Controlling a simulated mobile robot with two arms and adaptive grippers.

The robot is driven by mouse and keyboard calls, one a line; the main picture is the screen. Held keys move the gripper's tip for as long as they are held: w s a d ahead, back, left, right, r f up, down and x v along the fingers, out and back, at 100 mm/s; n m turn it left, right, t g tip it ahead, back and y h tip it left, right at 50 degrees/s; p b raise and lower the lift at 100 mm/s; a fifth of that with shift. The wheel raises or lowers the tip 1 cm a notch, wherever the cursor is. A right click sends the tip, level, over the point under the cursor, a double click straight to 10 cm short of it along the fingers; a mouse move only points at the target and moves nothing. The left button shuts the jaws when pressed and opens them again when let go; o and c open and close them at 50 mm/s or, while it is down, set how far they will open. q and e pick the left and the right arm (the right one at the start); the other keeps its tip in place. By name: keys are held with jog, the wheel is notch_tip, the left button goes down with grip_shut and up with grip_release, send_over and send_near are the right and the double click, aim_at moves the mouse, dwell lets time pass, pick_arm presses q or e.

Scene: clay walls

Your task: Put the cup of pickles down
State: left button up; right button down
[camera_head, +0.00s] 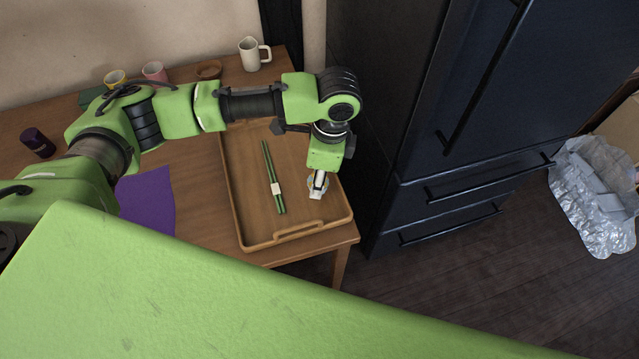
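My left arm reaches in from the left over the wooden tray (245,205). My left gripper (318,184) points down above the tray's right part, near its front right corner. A small pale, rounded thing, which may be the cup of pickles (311,184), shows at the fingertips, mostly covered by the gripper. Its contents are too small to make out. I cannot tell whether the fingers are closed on it or whether it touches the tray. My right gripper is not in view.
Green chopsticks (270,165) in a pale band lie on the tray. A purple cloth (148,200) and dark purple cup (38,143) are to the left. A white mug (251,54), pink cup (154,72) and yellow cup (115,78) stand behind. A dark fridge (400,100) borders the table's right.

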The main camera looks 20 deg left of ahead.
pick_arm(q)
jog(key=shift+w+d+f, duration=0.1)
jog(key=shift+w+f, duration=0.15)
jog(key=shift+f, duration=1.6)
jog(key=shift+f, duration=0.1)
jog(key=o, duration=0.9)
jog(key=shift+o, duration=0.2)
jog(key=r, duration=0.4)
jog(key=d+r, duration=0.1)
jog(key=r, duration=0.7)
jog(key=shift+w+d+r, duration=0.1)
jog(key=shift+d, duration=0.1)
